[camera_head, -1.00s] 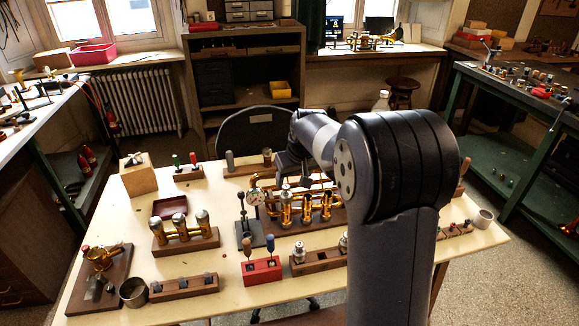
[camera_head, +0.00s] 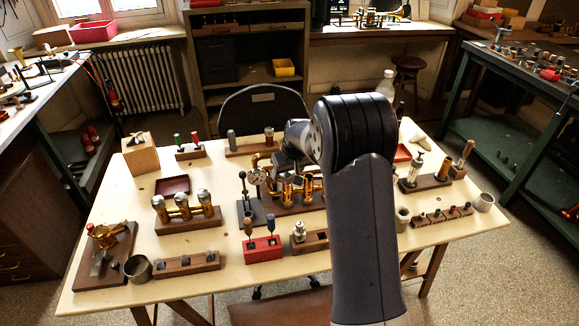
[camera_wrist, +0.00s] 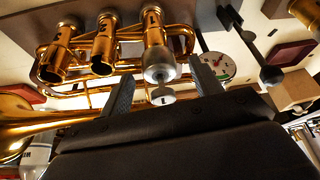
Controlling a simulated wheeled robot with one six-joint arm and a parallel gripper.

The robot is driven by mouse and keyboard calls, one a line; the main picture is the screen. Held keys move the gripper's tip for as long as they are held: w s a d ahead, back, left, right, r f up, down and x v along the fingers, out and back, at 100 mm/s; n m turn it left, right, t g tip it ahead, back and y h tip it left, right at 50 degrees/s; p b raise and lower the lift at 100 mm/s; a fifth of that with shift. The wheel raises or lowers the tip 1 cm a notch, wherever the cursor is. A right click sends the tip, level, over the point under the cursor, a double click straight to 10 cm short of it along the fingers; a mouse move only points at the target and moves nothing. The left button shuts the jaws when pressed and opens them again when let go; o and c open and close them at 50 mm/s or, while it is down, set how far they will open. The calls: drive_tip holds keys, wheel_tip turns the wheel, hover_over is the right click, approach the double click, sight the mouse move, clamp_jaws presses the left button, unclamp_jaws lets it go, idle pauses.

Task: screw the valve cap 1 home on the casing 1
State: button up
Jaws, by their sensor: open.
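The brass horn body stands on a wooden stand (camera_head: 270,208) mid-table, with three upright casings. In the wrist view, casing 1 (camera_wrist: 153,32) carries the silver valve cap 1 (camera_wrist: 159,68) at its end, with a pale round button (camera_wrist: 162,96) beyond it. I cannot tell how far the cap is threaded. The other two casings (camera_wrist: 104,45) (camera_wrist: 57,52) show open ends. My gripper (camera_wrist: 162,78) is open, one finger on each side of the cap, with gaps visible. In the head view my arm hides part of the horn.
A round dial gauge (camera_wrist: 220,66) is close beside my right-hand finger in the wrist view. A lever tool (camera_head: 245,200) stands left of the horn. A red block (camera_head: 263,248) with tools and a wooden rack (camera_head: 318,240) stand in front.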

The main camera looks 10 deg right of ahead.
drive_tip(key=shift+c, duration=0.5)
drive_tip(key=c, duration=1.1)
drive_tip(key=shift+a+m+h, duration=0.1)
drive_tip(key=shift+m+h, duration=0.4)
drive_tip(key=shift+m, duration=0.8)
drive_tip(key=shift+f+m+h, duration=0.15)
drive_tip(key=shift+m+h, duration=0.25)
drive_tip(key=shift+m, duration=0.9)
drive_tip(key=shift+b, duration=0.35)
drive_tip(key=m+h+b, duration=0.1)
drive_tip(key=m, duration=0.1)
drive_tip(key=shift+w+a+m+g+b, duration=0.1)
drive_tip(key=shift+a+m+g+b, duration=0.05)
drive_tip(key=shift+m+g+b, duration=0.2)
drive_tip(key=shift+m+g+h+b, duration=0.25)
drive_tip(key=shift+m+h+b, duration=0.2)
drive_tip(key=shift+m, duration=0.8)
